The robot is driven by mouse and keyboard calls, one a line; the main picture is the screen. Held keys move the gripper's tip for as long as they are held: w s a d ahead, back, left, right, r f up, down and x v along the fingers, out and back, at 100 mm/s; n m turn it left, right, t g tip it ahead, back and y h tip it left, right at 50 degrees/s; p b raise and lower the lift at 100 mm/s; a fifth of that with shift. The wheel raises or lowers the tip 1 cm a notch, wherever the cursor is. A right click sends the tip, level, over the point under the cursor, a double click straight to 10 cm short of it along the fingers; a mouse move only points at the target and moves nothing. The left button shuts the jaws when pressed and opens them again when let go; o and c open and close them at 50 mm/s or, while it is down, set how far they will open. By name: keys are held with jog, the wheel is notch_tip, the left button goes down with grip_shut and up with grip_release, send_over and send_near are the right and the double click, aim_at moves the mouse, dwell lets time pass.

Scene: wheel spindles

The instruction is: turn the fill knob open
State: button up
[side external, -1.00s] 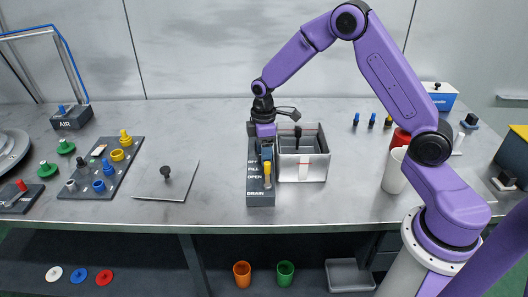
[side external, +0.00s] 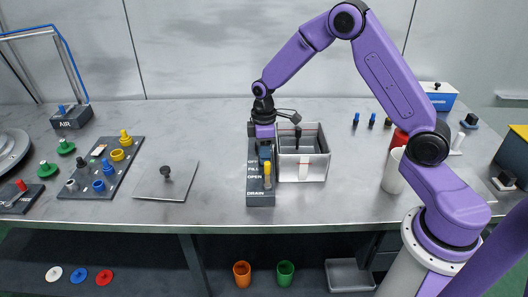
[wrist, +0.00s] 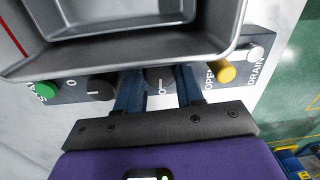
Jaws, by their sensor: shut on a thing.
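The dark control panel (side external: 260,199) stands left of the metal tank and carries the words FILL, OPEN and DRAIN. My gripper (wrist: 160,84) is down over it, with one finger on each side of a dark round knob (wrist: 160,76) and shut on it. This knob sits between another black knob (wrist: 101,87) and the OPEN label in the wrist view. In the side view my gripper (side external: 265,152) hides the knob. I cannot read the knob's exact turn angle.
The open metal tank (side external: 304,168) is close beside my gripper. A yellow handle (side external: 267,170) stands on the panel, also seen in the wrist view (wrist: 225,72), near a white knob (wrist: 254,53). A green button (wrist: 46,90) is at the panel's far end.

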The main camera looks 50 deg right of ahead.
jog(key=m, duration=0.6)
dwell(0.6)
jog(key=o, duration=1)
jog(key=shift+o, duration=0.2)
